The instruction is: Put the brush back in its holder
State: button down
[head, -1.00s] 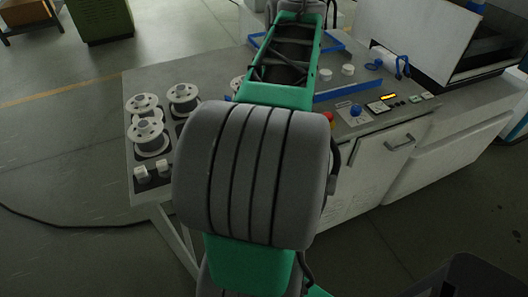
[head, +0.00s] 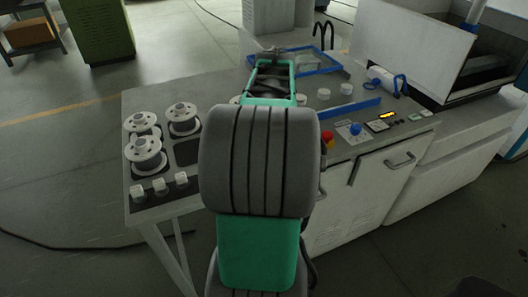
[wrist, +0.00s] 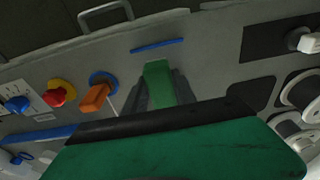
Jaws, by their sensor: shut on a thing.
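In the wrist view my gripper (wrist: 161,92) has its dark grey fingers on either side of a green block, which I take for the brush (wrist: 158,78). Its bristles do not show. The gripper is over the grey table panel; its height above it is hard to tell. Beside it on the left, an orange block-like handle (wrist: 95,97) stands at a blue ring (wrist: 103,77), which may be a holder; I cannot tell for sure. In the head view my own arm hides the gripper and brush.
The red emergency button (wrist: 60,93) and blue knob (wrist: 17,104) are left of the orange handle. A thin blue strip (wrist: 157,46) lies close ahead. White spools (head: 145,152) stand at the table's left end. A blue rail (head: 345,109) and blue-edged tray (head: 322,62) lie on the table.

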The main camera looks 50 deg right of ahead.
jog(key=shift+w+f, duration=0.15)
jog(key=shift+f, duration=0.8)
jog(key=shift+w+f, duration=0.1)
jog(key=shift+f, duration=0.8)
jog(key=shift+f, duration=0.1)
jog(key=c, duration=1)
grip_release()
